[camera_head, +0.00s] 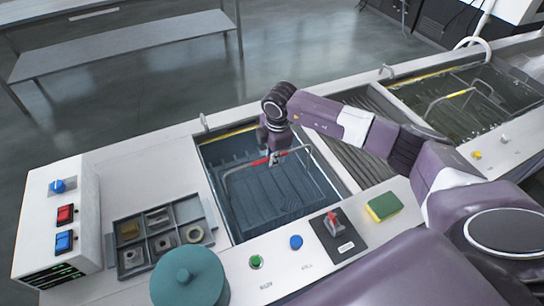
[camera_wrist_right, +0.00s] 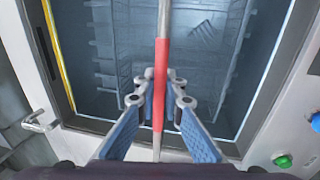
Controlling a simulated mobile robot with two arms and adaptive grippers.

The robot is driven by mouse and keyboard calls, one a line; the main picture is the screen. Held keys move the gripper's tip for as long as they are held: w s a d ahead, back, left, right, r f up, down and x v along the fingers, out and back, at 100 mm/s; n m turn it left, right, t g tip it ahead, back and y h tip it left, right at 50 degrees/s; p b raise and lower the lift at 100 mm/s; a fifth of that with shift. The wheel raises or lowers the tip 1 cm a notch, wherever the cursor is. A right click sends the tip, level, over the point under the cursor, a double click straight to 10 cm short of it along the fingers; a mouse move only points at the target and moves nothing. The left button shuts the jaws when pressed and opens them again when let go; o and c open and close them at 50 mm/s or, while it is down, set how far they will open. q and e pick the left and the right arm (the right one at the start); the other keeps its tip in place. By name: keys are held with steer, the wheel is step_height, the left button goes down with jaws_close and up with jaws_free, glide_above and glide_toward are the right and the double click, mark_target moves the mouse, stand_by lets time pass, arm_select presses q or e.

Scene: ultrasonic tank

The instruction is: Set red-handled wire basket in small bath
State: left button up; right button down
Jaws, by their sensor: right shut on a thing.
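The red-handled wire basket (camera_head: 231,175) is at the small bath (camera_head: 202,160), its bent wire handle standing upright above the opening. The basket's body is dim against the dark bath, and I cannot tell whether it touches the floor. My right gripper (camera_head: 273,158) is over the bath, shut on the red grip (camera_head: 261,161). In the right wrist view, the red grip (camera_wrist_right: 160,70) runs between the blue-padded fingers of the right gripper (camera_wrist_right: 160,100). The bath's rim (camera_wrist_right: 262,92) surrounds the basket below. My left gripper is not in view.
A larger bath (camera_head: 440,75) with a yellow-handled basket (camera_head: 460,94) lies at right, beyond a ribbed drainboard (camera_head: 362,98). A parts tray (camera_head: 111,247), a teal lidded pot (camera_head: 190,277), a control box (camera_head: 88,205) and a sponge (camera_head: 383,206) stand around the small bath.

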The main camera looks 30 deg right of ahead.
steer(key=shift+f, duration=0.2)
steer(key=c, duration=2)
jaws_free()
steer(key=shift+c, duration=0.2)
steer(key=shift+r, duration=0.1)
steer(key=shift+r, duration=0.35)
step_height(320, 180, up, 11)
steer(key=s+b, duration=0.2)
steer(key=b, duration=0.2)
steer(key=shift+s, duration=0.15)
